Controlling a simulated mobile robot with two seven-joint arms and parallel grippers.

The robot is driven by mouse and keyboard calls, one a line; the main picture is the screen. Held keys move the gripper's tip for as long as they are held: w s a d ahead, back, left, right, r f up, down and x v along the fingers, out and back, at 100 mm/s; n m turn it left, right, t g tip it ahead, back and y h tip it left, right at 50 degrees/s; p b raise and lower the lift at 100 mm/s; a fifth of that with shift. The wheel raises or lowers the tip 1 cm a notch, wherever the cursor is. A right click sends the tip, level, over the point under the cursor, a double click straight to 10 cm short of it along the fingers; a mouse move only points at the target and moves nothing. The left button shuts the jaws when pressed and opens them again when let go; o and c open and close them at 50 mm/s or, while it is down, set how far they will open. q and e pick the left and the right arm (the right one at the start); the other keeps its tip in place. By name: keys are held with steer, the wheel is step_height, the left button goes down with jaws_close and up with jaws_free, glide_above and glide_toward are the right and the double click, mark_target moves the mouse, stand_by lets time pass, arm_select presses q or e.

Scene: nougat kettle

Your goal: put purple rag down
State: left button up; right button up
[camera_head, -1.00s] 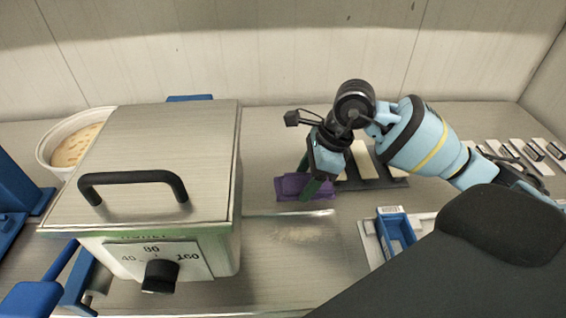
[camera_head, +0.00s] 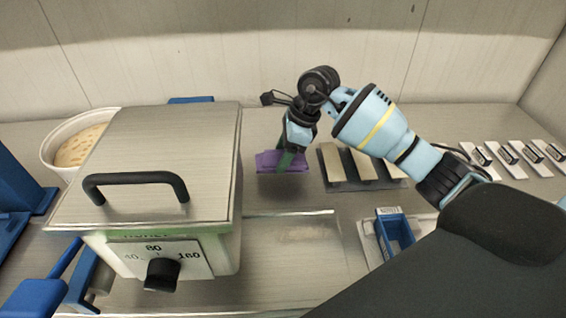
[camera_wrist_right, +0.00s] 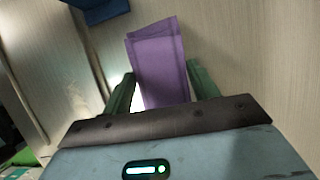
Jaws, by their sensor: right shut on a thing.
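The purple rag (camera_head: 268,161) is at the tips of my right gripper (camera_head: 287,163), just right of the metal kettle with the black handle. In the right wrist view the folded rag (camera_wrist_right: 158,62) sits between the two green fingers of the gripper (camera_wrist_right: 160,92), which is shut on it. The rag is at or just above the metal worktop; I cannot tell whether it touches. The left gripper is not in view.
The kettle (camera_head: 150,150) has a closed lid and a dial on its front. A white bowl (camera_head: 50,140) stands behind it at the left. A dark tray with pale bars (camera_head: 335,163), a blue bin (camera_head: 393,232) and several small pieces (camera_head: 508,153) lie to the right. Bare worktop lies in front of the rag.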

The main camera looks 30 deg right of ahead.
steer(key=shift+f, duration=1.75)
steer(key=shift+f, duration=0.15)
steer(key=o, duration=0.9)
steer(key=v, duration=1.2)
